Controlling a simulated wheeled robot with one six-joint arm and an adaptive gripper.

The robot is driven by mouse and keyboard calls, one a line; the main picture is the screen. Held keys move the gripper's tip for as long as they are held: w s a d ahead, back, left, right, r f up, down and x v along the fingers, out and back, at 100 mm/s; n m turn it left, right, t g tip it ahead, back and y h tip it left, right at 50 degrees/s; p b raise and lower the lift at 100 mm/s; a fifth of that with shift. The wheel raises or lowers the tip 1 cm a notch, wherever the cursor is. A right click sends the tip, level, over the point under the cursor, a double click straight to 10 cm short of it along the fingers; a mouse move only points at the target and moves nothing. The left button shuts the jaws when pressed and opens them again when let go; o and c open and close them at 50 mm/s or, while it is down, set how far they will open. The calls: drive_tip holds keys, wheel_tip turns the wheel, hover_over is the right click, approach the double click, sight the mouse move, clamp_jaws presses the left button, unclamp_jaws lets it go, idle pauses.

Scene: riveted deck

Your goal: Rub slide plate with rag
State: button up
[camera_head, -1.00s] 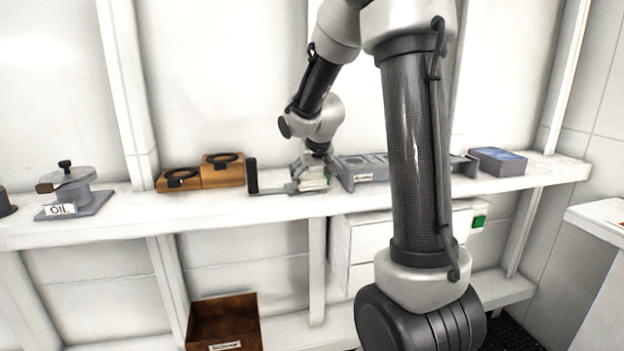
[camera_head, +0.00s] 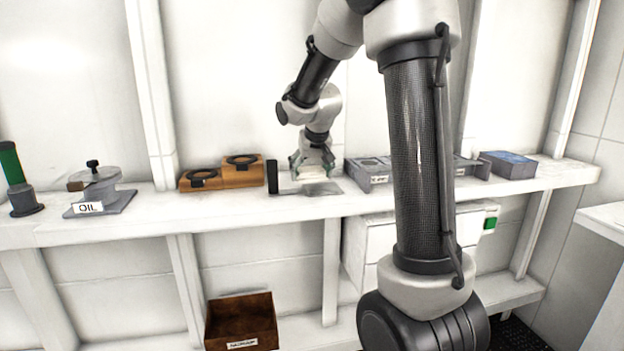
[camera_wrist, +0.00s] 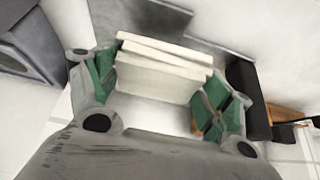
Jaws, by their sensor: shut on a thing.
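My gripper (camera_head: 311,174) is shut on a folded cream rag (camera_wrist: 165,72), which sits between its green finger pads in the wrist view (camera_wrist: 160,95). The grey slide plate (camera_head: 325,188) lies flat on the white shelf, with a black upright block (camera_head: 272,177) at its left end. The gripper and rag are just above the plate's left part. Whether the rag touches the plate is hard to tell. The plate also shows beyond the rag in the wrist view (camera_wrist: 145,22), and the black block is at the right there (camera_wrist: 249,100).
On the shelf (camera_head: 230,208) stand wooden ring holders (camera_head: 241,172), an OIL can (camera_head: 95,188) and a green-topped item (camera_head: 12,165) to the left. A grey holder (camera_head: 370,172) is close right, then a blue-topped box (camera_head: 509,164). A brown bin (camera_head: 240,318) sits below.

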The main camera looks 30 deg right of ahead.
drive_tip(key=shift+r, duration=2.45)
